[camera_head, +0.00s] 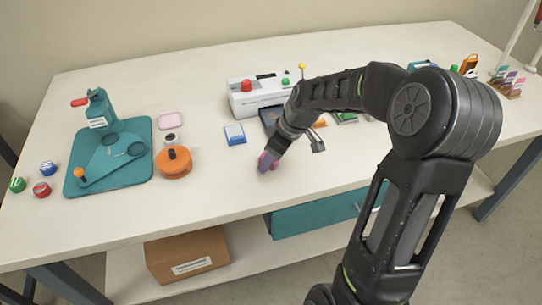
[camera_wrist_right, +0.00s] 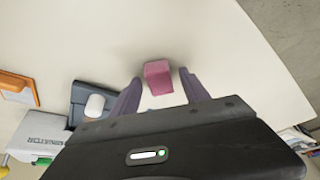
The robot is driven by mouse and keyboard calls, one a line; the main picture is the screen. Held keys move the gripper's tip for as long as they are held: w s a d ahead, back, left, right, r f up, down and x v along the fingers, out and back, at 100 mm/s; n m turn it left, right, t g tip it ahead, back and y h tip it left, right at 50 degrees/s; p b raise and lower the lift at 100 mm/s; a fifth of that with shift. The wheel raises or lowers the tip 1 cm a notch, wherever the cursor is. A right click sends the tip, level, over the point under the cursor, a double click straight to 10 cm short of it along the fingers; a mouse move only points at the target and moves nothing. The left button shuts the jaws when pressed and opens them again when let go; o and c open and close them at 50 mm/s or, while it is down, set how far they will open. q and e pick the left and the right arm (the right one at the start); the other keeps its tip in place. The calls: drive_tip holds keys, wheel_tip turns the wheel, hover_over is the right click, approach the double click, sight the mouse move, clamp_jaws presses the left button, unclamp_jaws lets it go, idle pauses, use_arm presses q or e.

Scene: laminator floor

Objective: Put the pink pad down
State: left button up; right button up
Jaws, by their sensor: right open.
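The pink pad (camera_wrist_right: 158,77) shows as a small dark-pink block in the right wrist view, between the two fingertips, with pale tabletop around it. My right gripper (camera_wrist_right: 160,76) is open, with a gap visible on each side of the block. In the head view the gripper (camera_head: 268,161) is low over the front middle of the table, and a bit of pink shows at its fingers. Whether the block touches the table is unclear. A second, pale pink flat piece (camera_head: 171,120) lies near the teal press. My left gripper is not in view.
A teal press (camera_head: 110,160) and an orange round container (camera_head: 173,163) stand left on the table (camera_head: 215,190). A blue-and-white pad (camera_head: 235,134) lies behind my gripper. A white laminator (camera_head: 255,97) stands at the back. The table front left of my gripper is clear.

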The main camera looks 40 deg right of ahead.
drive_tip(key=shift+r, duration=0.1)
drive_tip(key=shift+r, duration=0.15)
drive_tip(key=v, duration=1.2)
idle(0.5)
